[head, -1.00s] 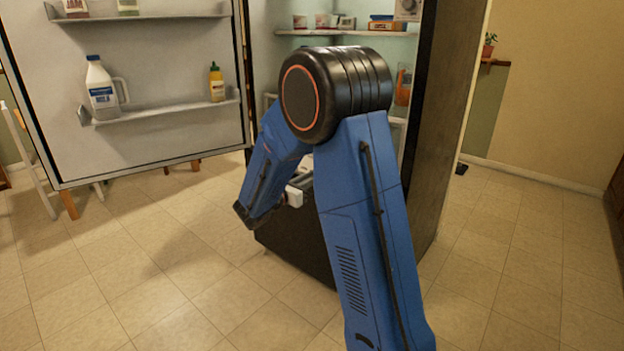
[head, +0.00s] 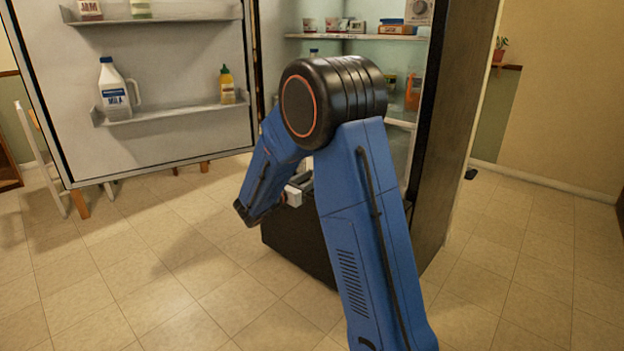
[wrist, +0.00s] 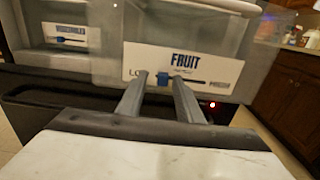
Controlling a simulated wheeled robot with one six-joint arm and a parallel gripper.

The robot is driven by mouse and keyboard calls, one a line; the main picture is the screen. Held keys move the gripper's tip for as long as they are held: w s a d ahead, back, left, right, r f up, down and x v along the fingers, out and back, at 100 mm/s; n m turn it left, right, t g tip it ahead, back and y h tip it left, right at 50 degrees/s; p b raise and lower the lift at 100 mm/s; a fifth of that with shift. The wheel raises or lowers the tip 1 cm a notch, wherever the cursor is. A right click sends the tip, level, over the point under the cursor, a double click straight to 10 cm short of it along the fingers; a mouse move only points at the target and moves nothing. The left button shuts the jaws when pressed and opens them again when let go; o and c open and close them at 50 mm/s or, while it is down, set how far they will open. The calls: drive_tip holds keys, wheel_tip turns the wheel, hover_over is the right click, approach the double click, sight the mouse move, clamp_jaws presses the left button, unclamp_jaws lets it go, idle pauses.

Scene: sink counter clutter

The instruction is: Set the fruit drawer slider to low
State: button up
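In the wrist view the fruit drawer (wrist: 232,50) has a white label (wrist: 215,62) reading FRUIT. A small blue slider knob (wrist: 163,78) sits on a dark line across this label, near its left, LO... end. The left finger covers part of that low-end word. My gripper (wrist: 160,76) is open, with its two grey fingers apart and pointing at the label. The knob shows between the fingertips, with nothing held. Whether either finger touches it, I cannot tell. In the head view my arm hides the drawer and the fingertips.
A vegetables drawer (wrist: 50,12) with its own blue slider (wrist: 65,40) is at left in the wrist view. The open fridge door (head: 160,75) carries a milk jug (head: 114,90) and a yellow bottle (head: 227,85). Fridge shelves (head: 350,36) hold several items. Tiled floor (head: 150,290) is clear.

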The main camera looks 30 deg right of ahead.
drive_tip(key=v, duration=1.7)
drive_tip(key=s+d+m+g+y, duration=0.3)
drive_tip(key=s+d+m, duration=0.2)
drive_tip(key=s, duration=0.5)
drive_tip(key=s+d+m+g+y, duration=0.3)
drive_tip(key=s+d+m+y, duration=0.15)
drive_tip(key=s, duration=0.65)
drive_tip(key=s+a+m+t+y, duration=0.2)
drive_tip(key=s+a+m+y, duration=0.2)
drive_tip(key=s, duration=0.4)
drive_tip(key=s+a+m+t+y, duration=0.2)
drive_tip(key=s+a+m+y, duration=0.3)
drive_tip(key=s+m, duration=0.3)
drive_tip(key=shift+a+f+t, duration=0.2)
drive_tip(key=shift+a+t, duration=0.1)
drive_tip(key=shift+a, duration=0.3)
drive_tip(key=shift+m+y, duration=0.25)
